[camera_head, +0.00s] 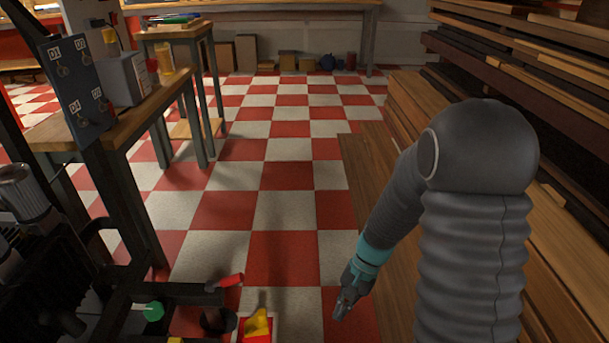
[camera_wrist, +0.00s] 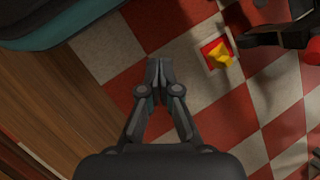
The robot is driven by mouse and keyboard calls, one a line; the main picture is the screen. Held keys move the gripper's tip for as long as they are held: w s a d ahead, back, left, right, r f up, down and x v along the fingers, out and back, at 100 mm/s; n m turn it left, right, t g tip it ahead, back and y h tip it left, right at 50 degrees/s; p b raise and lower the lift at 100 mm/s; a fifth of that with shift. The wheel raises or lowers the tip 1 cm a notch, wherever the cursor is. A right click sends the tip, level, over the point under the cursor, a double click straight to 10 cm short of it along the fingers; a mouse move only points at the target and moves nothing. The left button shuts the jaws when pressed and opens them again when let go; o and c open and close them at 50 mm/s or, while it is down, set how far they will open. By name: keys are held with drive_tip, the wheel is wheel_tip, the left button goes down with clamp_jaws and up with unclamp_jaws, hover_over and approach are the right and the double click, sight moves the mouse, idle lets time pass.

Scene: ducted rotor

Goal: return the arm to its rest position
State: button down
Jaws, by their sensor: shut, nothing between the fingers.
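My gripper (camera_head: 343,303) hangs low at the end of my grey sleeved arm, in the lower right of the head view. It points down over the red and white checkered floor, just left of the wooden planks. In the wrist view my gripper (camera_wrist: 160,75) has its two dark fingers together at the tips, with nothing between them. Floor tiles show beyond the fingertips.
A yellow and red object (camera_head: 257,327) stands on the floor left of my gripper, also in the wrist view (camera_wrist: 219,54). Lumber (camera_head: 400,190) fills the right side. A workbench (camera_head: 120,125) and dark machinery stand left. The middle aisle is clear.

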drive_tip(key=s+d+r+n+t+h+p, duration=0.1)
drive_tip(key=s+d+r+t+p, duration=0.1)
drive_tip(key=r, duration=0.9)
drive_tip(key=s+d+r+n+t+h+p, duration=0.1)
drive_tip(key=s+r+t, duration=0.3)
drive_tip(key=r, duration=0.6)
drive_tip(key=s+d+r+n+t+h+p, duration=0.2)
drive_tip(key=s+r, duration=0.4)
drive_tip(key=r, duration=0.5)
drive_tip(key=shift+d+r+n+t+p, duration=0.3)
drive_tip(key=shift+d+n+t+p, duration=0.3)
drive_tip(key=shift+d, duration=0.4)
drive_tip(key=shift+s, duration=0.1)
